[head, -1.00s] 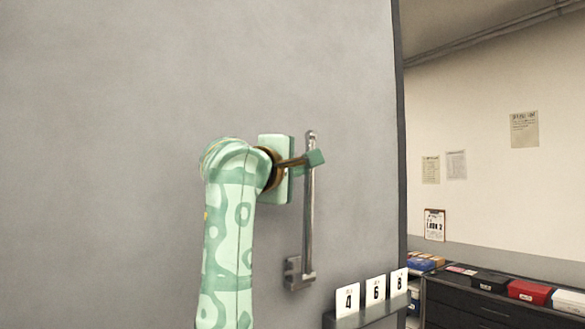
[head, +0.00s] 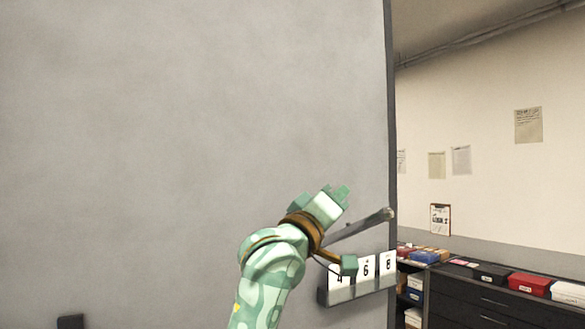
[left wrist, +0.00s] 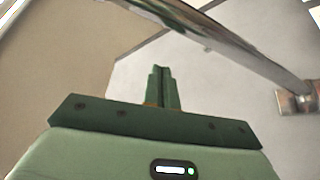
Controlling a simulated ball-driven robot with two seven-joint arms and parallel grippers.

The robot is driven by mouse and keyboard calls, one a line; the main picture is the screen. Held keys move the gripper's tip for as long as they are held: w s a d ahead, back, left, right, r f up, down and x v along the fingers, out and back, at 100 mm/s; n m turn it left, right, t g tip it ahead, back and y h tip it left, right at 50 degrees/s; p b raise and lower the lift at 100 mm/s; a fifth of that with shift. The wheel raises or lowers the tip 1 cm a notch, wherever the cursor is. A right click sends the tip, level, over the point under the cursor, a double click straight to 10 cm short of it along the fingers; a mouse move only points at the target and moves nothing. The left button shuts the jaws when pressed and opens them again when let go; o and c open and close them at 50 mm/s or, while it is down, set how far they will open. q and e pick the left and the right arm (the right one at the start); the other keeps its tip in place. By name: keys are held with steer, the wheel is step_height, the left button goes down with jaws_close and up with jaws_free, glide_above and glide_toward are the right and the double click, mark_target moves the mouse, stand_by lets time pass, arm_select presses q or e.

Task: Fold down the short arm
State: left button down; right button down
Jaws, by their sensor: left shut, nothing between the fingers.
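The short arm (head: 362,226) is a grey metal bar on the grey panel (head: 180,140). In the head view it slants gently up to the right, nearer level than upright. Its pivot end is hidden behind my left gripper (head: 340,190). That gripper is shut and empty, its fingers pointing up and right, just above the bar in the picture. In the left wrist view the shut fingers (left wrist: 162,85) stand clear in the picture of the bar (left wrist: 235,50), which runs to its metal bracket (left wrist: 297,101). I cannot tell whether gripper and bar touch. My right gripper is not in view.
A rack of white number cards (head: 367,270) sits just below the bar, partly behind my gripper. The panel ends at the right. Beyond it stand dark drawers (head: 470,300) with several boxes. A small dark block (head: 70,322) shows at lower left.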

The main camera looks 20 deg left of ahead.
arm_select(q)
steer(key=s+d+f+m+g+h+b, duration=0.1)
steer(key=d+f+m+h, duration=0.1)
steer(key=f+m, duration=0.3)
steer(key=s+d+f+m+g+h+b, duration=0.1)
steer(key=f+m+h, duration=0.3)
steer(key=f, duration=0.5)
steer(key=shift+s+d+m+h+b, duration=0.45)
steer(key=shift+s+m+b, duration=0.1)
steer(key=shift+m, duration=0.35)
